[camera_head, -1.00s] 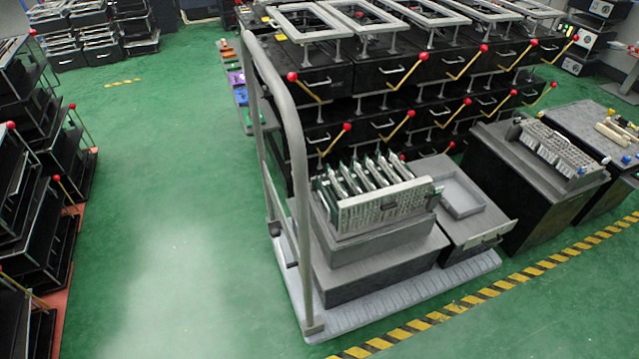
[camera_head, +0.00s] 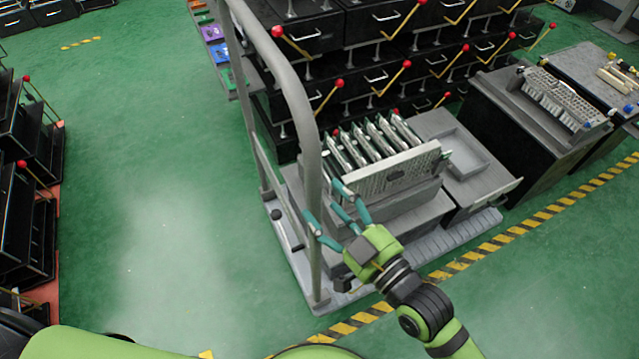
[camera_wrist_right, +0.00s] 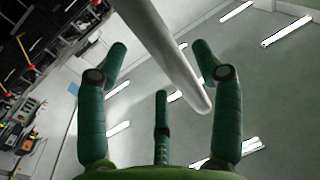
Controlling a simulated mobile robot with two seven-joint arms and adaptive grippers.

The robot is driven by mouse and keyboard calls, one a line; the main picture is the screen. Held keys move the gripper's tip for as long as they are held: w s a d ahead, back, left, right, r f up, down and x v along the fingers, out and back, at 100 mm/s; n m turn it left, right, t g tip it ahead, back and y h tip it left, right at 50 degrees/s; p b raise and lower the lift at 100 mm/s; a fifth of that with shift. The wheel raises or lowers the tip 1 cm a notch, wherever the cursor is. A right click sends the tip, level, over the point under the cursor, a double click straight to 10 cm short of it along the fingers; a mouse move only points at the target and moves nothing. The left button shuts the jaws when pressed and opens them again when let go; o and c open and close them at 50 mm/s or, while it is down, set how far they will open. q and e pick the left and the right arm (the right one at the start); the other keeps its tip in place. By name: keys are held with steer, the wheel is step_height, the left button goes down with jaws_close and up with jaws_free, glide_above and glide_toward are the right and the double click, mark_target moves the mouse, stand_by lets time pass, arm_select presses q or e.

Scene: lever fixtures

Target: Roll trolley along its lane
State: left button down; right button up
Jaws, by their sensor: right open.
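The trolley (camera_head: 296,262) has a light grey flat deck and a tall grey tubular handle (camera_head: 307,130) at its left end. It carries grey boxes and a rack of boards (camera_head: 385,165). My right gripper (camera_head: 338,212) is in front of the handle's near post, low down, with its fingers spread. In the right wrist view a grey bar, likely the handle, lies between the open fingers (camera_wrist_right: 160,75); I cannot tell whether they touch it. My left gripper is not in view.
Black shelving with red-knobbed levers (camera_head: 390,75) stands behind the trolley. More black units (camera_head: 25,230) line the left side. Yellow-black floor tape (camera_head: 500,240) runs along the front right. Green floor (camera_head: 150,180) left of the trolley is clear.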

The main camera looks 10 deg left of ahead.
mark_target(321, 197)
steer(key=x, duration=0.4)
steer(key=shift+w+a, duration=0.1)
steer(key=shift+w, duration=0.05)
jaws_close()
steer(key=shift+f, duration=0.1)
